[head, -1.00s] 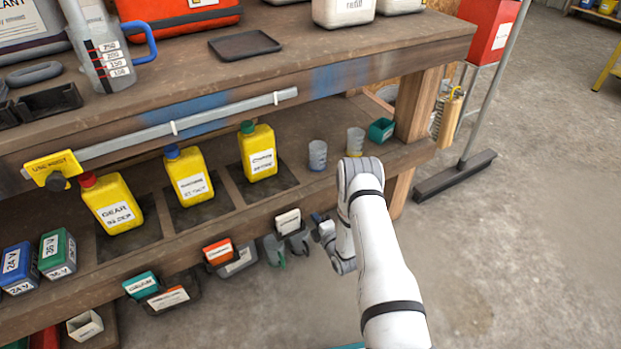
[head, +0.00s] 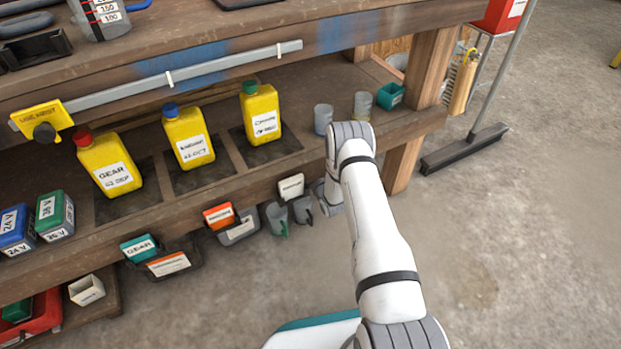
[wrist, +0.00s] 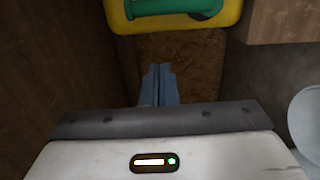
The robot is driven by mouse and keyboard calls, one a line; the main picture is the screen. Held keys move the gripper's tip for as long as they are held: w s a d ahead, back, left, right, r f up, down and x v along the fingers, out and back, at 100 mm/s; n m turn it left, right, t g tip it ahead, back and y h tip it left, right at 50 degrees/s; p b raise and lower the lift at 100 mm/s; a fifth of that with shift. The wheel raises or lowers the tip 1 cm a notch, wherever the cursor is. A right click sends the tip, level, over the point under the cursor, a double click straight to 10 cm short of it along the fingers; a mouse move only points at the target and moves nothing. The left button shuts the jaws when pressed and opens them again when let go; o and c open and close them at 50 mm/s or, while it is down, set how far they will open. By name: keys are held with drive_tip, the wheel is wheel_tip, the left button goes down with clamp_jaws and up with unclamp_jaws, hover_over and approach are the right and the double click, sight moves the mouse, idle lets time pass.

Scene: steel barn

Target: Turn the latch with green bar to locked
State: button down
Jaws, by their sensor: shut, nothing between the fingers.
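In the wrist view a yellow housing (wrist: 120,18) with a green bar (wrist: 170,26) lies across the top edge, cut off by the frame. The bar runs roughly level, and a dark round part shows beside it. My gripper (wrist: 158,72) has its blue-grey fingers together, with nothing between them. The fingertips appear below the yellow housing in the picture, with a visible gap. In the head view my arm reaches to the bench's lower front edge, and the fingers are hidden. I cannot make out the green-bar latch in the head view.
Yellow jugs (head: 107,165) stand on the lower shelf, with clear cups (head: 323,119) and a teal box (head: 390,96) to the right. A broom (head: 465,150) stands right. Open floor lies in front.

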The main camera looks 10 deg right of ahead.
drive_tip(key=shift+w+d+b, duration=0.4)
drive_tip(key=shift+w+d, duration=0.15)
drive_tip(key=shift+d, duration=0.35)
drive_tip(key=shift+w+d+b, duration=0.35)
drive_tip(key=shift+w+d, duration=0.2)
drive_tip(key=shift+d, duration=0.3)
drive_tip(key=shift+a, duration=0.3)
drive_tip(key=shift+r, duration=0.1)
